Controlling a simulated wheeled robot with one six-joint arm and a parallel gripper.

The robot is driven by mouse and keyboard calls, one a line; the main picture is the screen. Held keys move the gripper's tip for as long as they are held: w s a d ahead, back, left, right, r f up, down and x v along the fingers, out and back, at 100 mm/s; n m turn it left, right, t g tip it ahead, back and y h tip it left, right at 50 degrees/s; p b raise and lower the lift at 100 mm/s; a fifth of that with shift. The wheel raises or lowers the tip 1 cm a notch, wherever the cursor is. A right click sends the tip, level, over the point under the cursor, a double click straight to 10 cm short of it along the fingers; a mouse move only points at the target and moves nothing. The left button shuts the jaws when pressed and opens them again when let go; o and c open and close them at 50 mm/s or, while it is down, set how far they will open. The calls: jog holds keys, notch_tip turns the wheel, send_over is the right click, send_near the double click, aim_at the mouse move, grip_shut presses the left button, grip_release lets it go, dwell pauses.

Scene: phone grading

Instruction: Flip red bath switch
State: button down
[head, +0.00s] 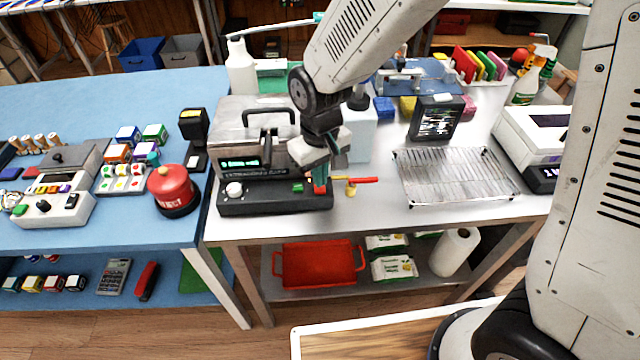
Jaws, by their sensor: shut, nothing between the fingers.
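The bath (228,140) is a grey metal box with a dark lid handle and a green lit display, near the left end of the metal table. Its black front panel (270,203) carries a white knob (234,189), a small green part (297,188) and a red switch (319,188) at the right end. My gripper (319,180) is shut and empty, pointing down right at the red switch. The fingertips hide part of the switch. I cannot tell whether they touch it or which way the switch is set.
A red-handled valve (352,184) sticks out just right of the panel. A wire rack (455,178) lies further right, with a black display (436,118) behind it. A red button (173,190) stands on the blue table at left.

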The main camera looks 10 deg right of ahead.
jog(key=shift+f, duration=0.95)
dwell(0.6)
jog(key=shift+r, duration=3.55)
jog(key=s+d+r+m, duration=0.2)
jog(key=s+d+r, duration=0.5)
jog(key=s+d, duration=0.2)
jog(key=s+d+r+m+t, duration=0.1)
jog(key=s+d+r+m, duration=0.2)
jog(key=s+d+r, duration=0.4)
jog(key=s+d, duration=0.3)
jog(key=d, duration=0.1)
jog(key=shift+s+d+r+m, duration=0.2)
jog(key=shift+s+d+m, duration=0.1)
jog(key=shift+d, duration=0.1)
